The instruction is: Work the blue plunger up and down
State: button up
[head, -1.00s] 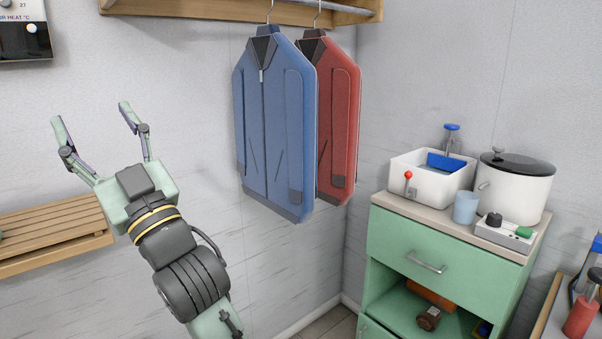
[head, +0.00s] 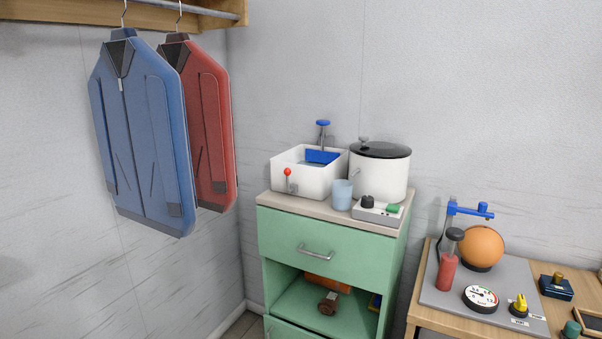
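A white washtub basin (head: 318,183) stands on top of a green cabinet in the middle of the head view. A blue-topped grey stem (head: 323,123), which looks like the blue plunger, stands upright at the back of the basin. Its lower end is hidden. A blue panel (head: 322,156) shows inside the basin, below the stem. A red-knobbed lever (head: 288,173) is on the basin's front left. My gripper is out of view, and nothing is seen touching the basin or the blue top.
A white lidded pot (head: 383,178), a pale blue cup (head: 342,195) and a control box (head: 379,209) crowd the green cabinet (head: 285,237). A blue jacket (head: 145,145) and a red one (head: 212,125) hang at left.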

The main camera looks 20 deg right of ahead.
aim_at(325, 157)
jog(key=i+l, duration=0.15)
jog(key=l, duration=0.2)
jog(key=i+l, duration=0.15)
jog(key=l, duration=0.2)
jog(key=i+l, duration=0.2)
jog(key=l, duration=0.15)
jog(key=i+l, duration=0.15)
jog(key=l, duration=0.2)
jog(key=i+l, duration=0.15)
jog(key=l, duration=0.2)
jog(key=i+l+u, duration=0.1)
jog(key=l, duration=0.25)
jog(key=i+j, duration=0.45)
